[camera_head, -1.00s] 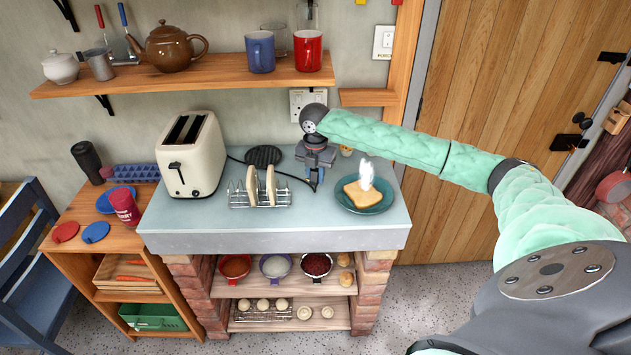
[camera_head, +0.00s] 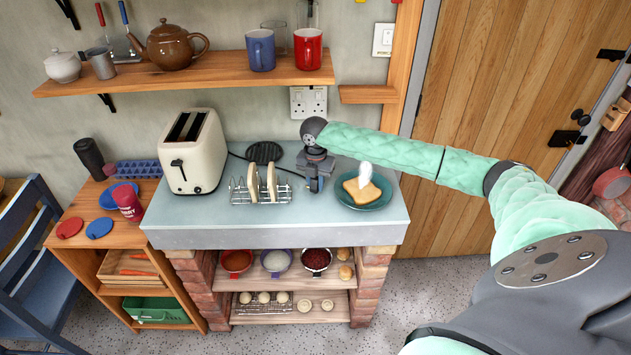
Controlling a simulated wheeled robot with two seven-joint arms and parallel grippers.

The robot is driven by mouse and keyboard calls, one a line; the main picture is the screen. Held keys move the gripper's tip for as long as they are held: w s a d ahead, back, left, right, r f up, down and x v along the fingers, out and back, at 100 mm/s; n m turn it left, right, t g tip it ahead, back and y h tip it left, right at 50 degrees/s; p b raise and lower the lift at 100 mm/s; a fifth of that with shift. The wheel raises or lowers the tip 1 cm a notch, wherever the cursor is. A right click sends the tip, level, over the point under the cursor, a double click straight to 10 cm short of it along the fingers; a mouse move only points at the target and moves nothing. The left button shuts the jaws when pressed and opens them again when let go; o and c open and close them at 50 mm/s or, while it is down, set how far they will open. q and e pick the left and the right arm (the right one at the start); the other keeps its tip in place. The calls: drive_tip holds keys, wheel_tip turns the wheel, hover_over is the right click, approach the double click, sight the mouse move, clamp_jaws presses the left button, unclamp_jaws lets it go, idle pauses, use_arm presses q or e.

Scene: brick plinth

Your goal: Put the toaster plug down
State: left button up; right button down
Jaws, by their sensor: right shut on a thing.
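The cream toaster (camera_head: 192,152) stands at the left of the grey-blue worktop (camera_head: 260,238). Its black cord (camera_head: 236,155) runs right, behind the toast rack, toward my right gripper. My right gripper (camera_head: 316,188) points down, low over the worktop between the toast rack and the teal plate. It is shut on the toaster plug, which is mostly hidden by the fingers. I cannot tell whether the plug touches the worktop. My left gripper is not in view.
The toast rack (camera_head: 261,190) with two slices is close left of the gripper. The worktop's front strip is clear.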

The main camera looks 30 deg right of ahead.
drive_tip(key=shift+f, duration=0.35)
drive_tip(key=c, duration=1.2)
unclamp_jaws()
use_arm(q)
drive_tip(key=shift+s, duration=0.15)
use_arm(e)
drive_tip(key=shift+r, duration=0.1)
drive_tip(key=shift+r, duration=0.3)
drive_tip(key=shift+r+b, duration=0.35)
drive_tip(key=shift+r, duration=0.05)
wheel_tip(320, 180, up, 4)
drive_tip(key=shift+r+b, duration=0.25)
drive_tip(key=shift+b, duration=0.9)
wheel_tip(320, 180, up, 6)
drive_tip(key=shift+f+b, duration=0.1)
drive_tip(key=shift+b, duration=0.85)
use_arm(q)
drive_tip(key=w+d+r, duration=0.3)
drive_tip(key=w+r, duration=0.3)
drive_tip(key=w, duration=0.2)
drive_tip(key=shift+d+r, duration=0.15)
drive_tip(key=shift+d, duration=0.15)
use_arm(e)
drive_tip(key=shift+r, duration=0.7)
